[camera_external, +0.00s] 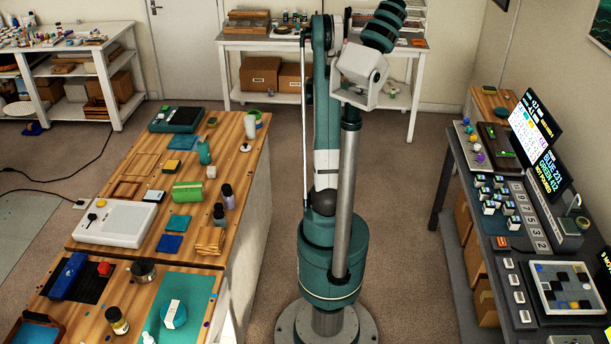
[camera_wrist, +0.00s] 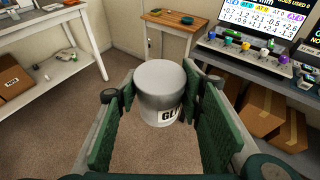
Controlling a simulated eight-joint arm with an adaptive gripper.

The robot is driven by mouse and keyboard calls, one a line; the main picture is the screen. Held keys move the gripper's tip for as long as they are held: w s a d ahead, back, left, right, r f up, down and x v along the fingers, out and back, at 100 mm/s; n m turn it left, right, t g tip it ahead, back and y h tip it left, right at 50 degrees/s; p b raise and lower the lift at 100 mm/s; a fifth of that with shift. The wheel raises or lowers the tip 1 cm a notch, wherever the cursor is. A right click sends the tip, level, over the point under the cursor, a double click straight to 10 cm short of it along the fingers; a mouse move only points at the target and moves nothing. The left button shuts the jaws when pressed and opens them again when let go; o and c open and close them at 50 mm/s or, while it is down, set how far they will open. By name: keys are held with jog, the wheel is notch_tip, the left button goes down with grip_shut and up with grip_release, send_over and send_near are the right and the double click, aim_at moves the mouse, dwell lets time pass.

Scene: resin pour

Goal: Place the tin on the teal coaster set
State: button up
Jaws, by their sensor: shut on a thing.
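The tin (camera_wrist: 158,78) is a pale grey cylinder with a white label showing the letters "GL". It is upright in the wrist view. My gripper (camera_wrist: 160,93) is shut on it, with a green-padded finger on each side, and holds it up above the floor. A small round teal item (camera_wrist: 188,20) lies on a wooden-topped stand in the wrist view; it may be the teal coaster set, but it is too small to be sure. It also shows in the external view (camera_external: 502,112). My gripper and the tin are hidden there.
The wooden-topped stand (camera_wrist: 165,19) is beyond the tin. A dark bench (camera_external: 462,170) with screens, knobs and sample pots is on the right. A wooden workbench (camera_external: 105,190), crowded with tools and pots, is on the left. A white table (camera_external: 285,44) is at the back. Open carpet lies between.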

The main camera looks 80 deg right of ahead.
jog(key=s+a+m+g+y, duration=0.1)
jog(key=s+a+m+y, duration=0.3)
jog(key=s, duration=0.8)
jog(key=s+a+m+g+y, duration=0.1)
jog(key=s+a, duration=0.4)
jog(key=s, duration=0.7)
jog(key=s+a+r+m+y, duration=0.1)
jog(key=s+a+m+y, duration=0.5)
jog(key=s+a, duration=1.25)
jog(key=s+a+r+m+t+y, duration=0.1)
jog(key=s+a+m+t+y, duration=0.15)
jog(key=s+a, duration=0.65)
jog(key=s+a+m+t+y, duration=0.2)
jog(key=s+a+m+y, duration=0.15)
jog(key=a, duration=1.25)
jog(key=s+a+r+m+t+y, duration=0.1)
jog(key=s+a+m+t+y, duration=0.15)
jog(key=s+a, duration=0.65)
jog(key=w+a+f, duration=0.1)
jog(key=a+f, duration=0.1)
jog(key=f, duration=0.4)
jog(key=w+a+f, duration=0.1)
jog(key=a+f, duration=0.1)
jog(key=f, duration=0.5)
jog(key=shift+w+f, duration=0.2)
jog(key=shift+w, duration=0.2)
jog(key=shift+f+n+y, duration=0.1)
jog(key=shift+n+y, duration=0.15)
jog(key=shift+f+b, duration=0.6)
jog(key=shift+f, duration=2.4)
